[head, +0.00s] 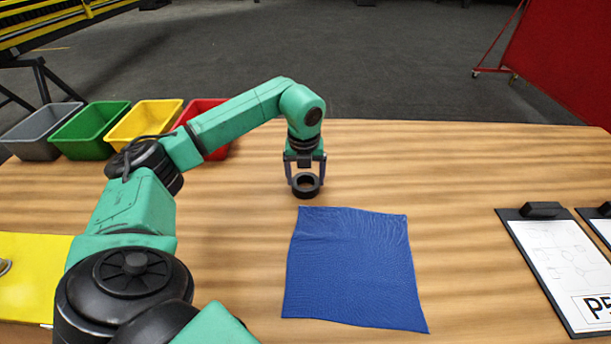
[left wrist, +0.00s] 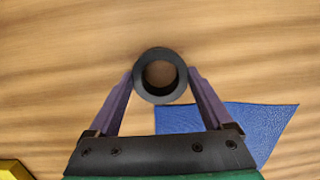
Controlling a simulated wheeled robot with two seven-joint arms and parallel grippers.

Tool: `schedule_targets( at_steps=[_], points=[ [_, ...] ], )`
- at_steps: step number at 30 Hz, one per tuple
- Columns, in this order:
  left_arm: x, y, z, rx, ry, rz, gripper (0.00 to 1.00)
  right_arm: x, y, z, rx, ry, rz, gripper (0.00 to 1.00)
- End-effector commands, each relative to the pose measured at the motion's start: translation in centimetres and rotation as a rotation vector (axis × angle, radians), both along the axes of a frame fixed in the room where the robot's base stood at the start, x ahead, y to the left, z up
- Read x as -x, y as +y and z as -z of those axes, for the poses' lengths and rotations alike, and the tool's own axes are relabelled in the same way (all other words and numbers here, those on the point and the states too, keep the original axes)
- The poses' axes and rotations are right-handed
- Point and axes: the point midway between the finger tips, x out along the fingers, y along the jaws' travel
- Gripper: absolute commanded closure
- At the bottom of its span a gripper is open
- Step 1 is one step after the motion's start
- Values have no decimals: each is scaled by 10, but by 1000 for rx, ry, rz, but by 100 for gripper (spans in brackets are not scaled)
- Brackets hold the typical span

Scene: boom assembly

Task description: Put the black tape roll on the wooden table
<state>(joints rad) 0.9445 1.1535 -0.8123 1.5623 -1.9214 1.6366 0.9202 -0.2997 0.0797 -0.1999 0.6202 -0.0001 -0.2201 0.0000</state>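The black tape roll (head: 306,191) is a short dark ring with its hole facing up. It is just beyond the far edge of the blue cloth, over bare wooden table (head: 450,165). My left gripper (head: 305,180) points down with a finger on each side of the roll. In the left wrist view, the fingertips (left wrist: 161,78) meet the outer sides of the roll (left wrist: 140,88), and wood shows through its hole. I cannot tell whether the roll touches the table or is slightly above it. My right gripper is not in view.
A blue cloth (head: 350,270) lies in the middle of the table. Grey, green, yellow and red bins (head: 90,130) stand at the back left. A clipboard (head: 560,265) lies at the right, with another beside it. A yellow item (head: 35,275) lies at the left. The back right is clear.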

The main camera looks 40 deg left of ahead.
Motion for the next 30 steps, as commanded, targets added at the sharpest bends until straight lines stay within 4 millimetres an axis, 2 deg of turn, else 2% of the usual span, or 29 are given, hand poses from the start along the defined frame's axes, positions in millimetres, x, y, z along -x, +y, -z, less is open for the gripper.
schedule_targets(
  at_steps=[7,11,14,18,22,25,30],
  points=[
    [0,0,-1,1,1,0,0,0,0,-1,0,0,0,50],
    [0,-1,-10,0,-2,0,0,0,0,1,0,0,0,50],
    [3,-2,-31,1,-6,1,0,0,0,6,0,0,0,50],
    [7,-6,-71,1,-7,2,0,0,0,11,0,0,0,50],
    [12,-8,-103,1,-5,2,0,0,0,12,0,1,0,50],
    [14,-8,-117,0,-1,0,0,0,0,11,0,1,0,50],
    [15,-9,-122,1,1,0,0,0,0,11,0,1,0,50]
  ],
)
